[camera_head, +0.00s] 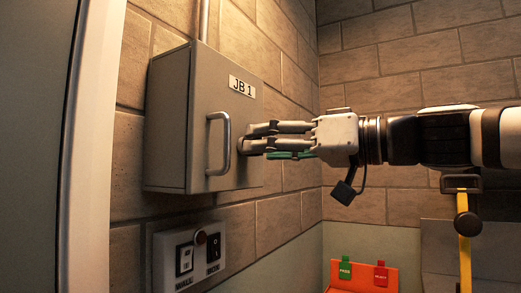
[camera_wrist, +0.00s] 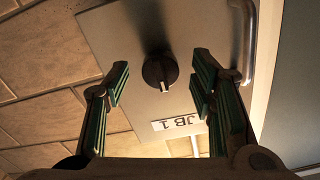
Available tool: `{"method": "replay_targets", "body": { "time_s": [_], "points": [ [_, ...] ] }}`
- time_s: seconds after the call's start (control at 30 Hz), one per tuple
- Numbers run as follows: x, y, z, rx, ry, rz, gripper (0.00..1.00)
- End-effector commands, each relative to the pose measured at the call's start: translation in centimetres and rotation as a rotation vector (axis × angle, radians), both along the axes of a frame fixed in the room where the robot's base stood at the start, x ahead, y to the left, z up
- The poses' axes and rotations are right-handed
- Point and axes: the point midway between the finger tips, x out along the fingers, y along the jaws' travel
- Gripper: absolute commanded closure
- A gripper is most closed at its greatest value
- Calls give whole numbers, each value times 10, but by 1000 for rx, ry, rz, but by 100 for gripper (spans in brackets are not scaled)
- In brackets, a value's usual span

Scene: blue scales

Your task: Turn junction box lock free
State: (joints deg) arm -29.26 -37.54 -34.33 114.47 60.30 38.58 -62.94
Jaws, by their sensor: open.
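The grey junction box (camera_head: 172,125), labelled JB 1, hangs on the brick wall; its door has a pale bar handle (camera_head: 225,145). In the wrist view, the lock is a round dark knob (camera_wrist: 157,66) on the door (camera_wrist: 120,38). A pale mark on the knob points towards the JB 1 label (camera_wrist: 178,124). My gripper (camera_head: 252,140) reaches in from the right, its fingertips close to the door, right of the handle. In the wrist view, my gripper (camera_wrist: 160,84) is open, a finger on each side of the knob with clear gaps.
The door handle (camera_wrist: 264,45) is near the right finger in the wrist view. A switch panel (camera_head: 190,255) is on the wall below the box. An orange holder (camera_head: 350,272) with a green tag (camera_head: 345,268) and a red tag (camera_head: 381,274) stands lower right.

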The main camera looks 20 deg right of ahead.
Motion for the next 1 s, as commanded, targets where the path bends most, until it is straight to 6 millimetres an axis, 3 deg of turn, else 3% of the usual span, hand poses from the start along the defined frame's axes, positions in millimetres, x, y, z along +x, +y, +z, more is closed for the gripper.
{"method": "replay_targets", "body": {
  "time_s": [0.2,0.5,0.53,0.73,1.0],
  "points": [
    [15,11,0,0,0,0,49],
    [16,12,0,0,-1,0,49],
    [16,12,0,0,-1,0,52],
    [16,12,0,0,-1,0,97],
    [17,12,0,9,6,-1,98]
  ]
}}
